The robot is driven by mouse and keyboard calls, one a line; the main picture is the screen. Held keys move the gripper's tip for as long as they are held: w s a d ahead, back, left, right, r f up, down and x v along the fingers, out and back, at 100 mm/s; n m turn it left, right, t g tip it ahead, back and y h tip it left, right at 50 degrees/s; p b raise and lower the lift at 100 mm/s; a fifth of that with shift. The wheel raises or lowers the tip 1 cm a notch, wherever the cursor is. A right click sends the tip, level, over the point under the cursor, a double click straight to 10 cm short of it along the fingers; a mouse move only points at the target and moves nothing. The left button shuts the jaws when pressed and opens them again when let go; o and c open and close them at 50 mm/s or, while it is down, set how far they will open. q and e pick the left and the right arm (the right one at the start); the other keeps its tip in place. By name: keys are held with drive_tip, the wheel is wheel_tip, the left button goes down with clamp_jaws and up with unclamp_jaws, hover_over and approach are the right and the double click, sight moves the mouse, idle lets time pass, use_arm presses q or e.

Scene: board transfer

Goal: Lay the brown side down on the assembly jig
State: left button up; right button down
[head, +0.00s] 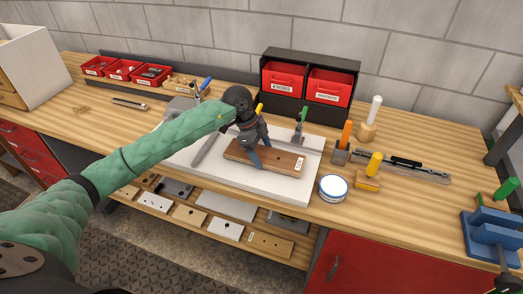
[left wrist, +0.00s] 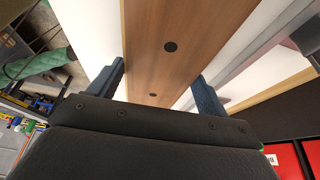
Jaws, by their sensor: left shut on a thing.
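The brown side (head: 278,161) is a flat wooden board with a white label at its right end. It lies flat over the white assembly jig (head: 300,187); I cannot tell whether it touches the jig's surface. My left gripper (head: 258,158) reaches down on it from above and is shut across its width. In the left wrist view the brown side (left wrist: 180,45) runs between the two blue fingers, with dark round holes in its face. The gripper hides part of the board's far edge. My right gripper is not in view.
Red bins (head: 283,80) stand behind the jig. A round white tin (head: 333,188), a yellow-handled tool (head: 372,170) and an orange-handled tool (head: 344,140) stand to the right. A blue vise-like fixture (head: 490,235) is at far right. Several boards lie on the shelf below.

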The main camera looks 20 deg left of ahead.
use_arm(q)
drive_tip(key=shift+f, duration=0.35)
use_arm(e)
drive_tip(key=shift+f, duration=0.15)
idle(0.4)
use_arm(q)
drive_tip(key=o, duration=1.2)
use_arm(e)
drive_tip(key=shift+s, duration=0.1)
use_arm(q)
drive_tip(key=b+v, duration=0.2)
drive_tip(key=v, duration=0.5)
drive_tip(key=shift+a+r+b, duration=0.15)
drive_tip(key=shift+r+b, duration=0.25)
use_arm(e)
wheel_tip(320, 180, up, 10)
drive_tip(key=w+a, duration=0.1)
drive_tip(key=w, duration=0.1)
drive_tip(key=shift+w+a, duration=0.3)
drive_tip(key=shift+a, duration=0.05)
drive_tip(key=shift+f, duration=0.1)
